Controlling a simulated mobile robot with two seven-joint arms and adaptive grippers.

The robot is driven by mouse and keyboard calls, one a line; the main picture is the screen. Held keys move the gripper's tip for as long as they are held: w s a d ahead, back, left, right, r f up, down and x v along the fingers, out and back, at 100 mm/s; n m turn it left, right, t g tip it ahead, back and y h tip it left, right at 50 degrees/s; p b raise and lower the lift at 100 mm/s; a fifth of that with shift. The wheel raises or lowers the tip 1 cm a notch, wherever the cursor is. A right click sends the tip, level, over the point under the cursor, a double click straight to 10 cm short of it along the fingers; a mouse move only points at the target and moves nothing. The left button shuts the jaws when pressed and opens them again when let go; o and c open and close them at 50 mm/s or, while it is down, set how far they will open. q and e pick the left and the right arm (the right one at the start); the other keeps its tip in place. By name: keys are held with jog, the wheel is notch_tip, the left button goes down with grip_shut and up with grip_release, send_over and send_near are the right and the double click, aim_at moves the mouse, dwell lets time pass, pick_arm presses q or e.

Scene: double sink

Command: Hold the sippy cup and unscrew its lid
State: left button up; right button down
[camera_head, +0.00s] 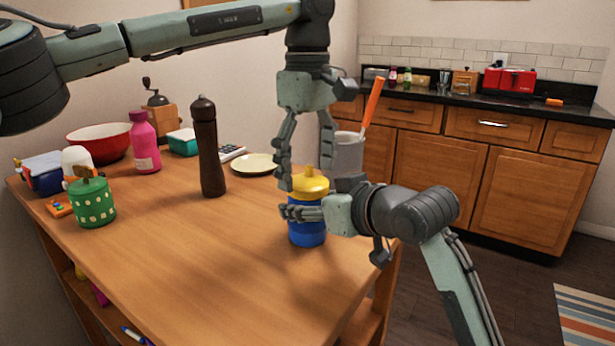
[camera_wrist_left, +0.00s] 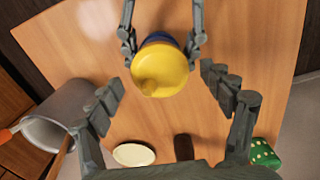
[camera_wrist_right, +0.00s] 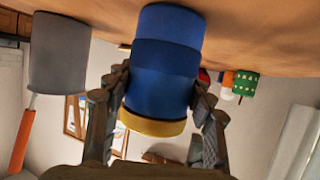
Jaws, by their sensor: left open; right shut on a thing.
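The sippy cup (camera_head: 307,232) has a blue body and a yellow lid (camera_head: 311,184) with a spout. It is upright near the table's right edge and appears to rest on the table. My right gripper (camera_head: 303,212) is shut around the blue body from the side; the right wrist view shows the body (camera_wrist_right: 165,70) between its fingers. My left gripper (camera_head: 306,176) points down over the lid and is open. In the left wrist view, the lid (camera_wrist_left: 160,66) lies between its spread fingers, with a gap on each side.
A grey container (camera_head: 347,155) with an orange-handled utensil stands close behind the cup. A dark pepper mill (camera_head: 208,150), cream plate (camera_head: 254,164), pink bottle (camera_head: 144,142) and green canister (camera_head: 92,203) stand further left. The front of the wooden table (camera_head: 220,270) is clear.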

pick_arm(q)
notch_tip(320, 180, up, 3)
jog(key=shift+f, duration=0.2)
pick_arm(e)
jog(key=c, duration=0.5)
grip_release()
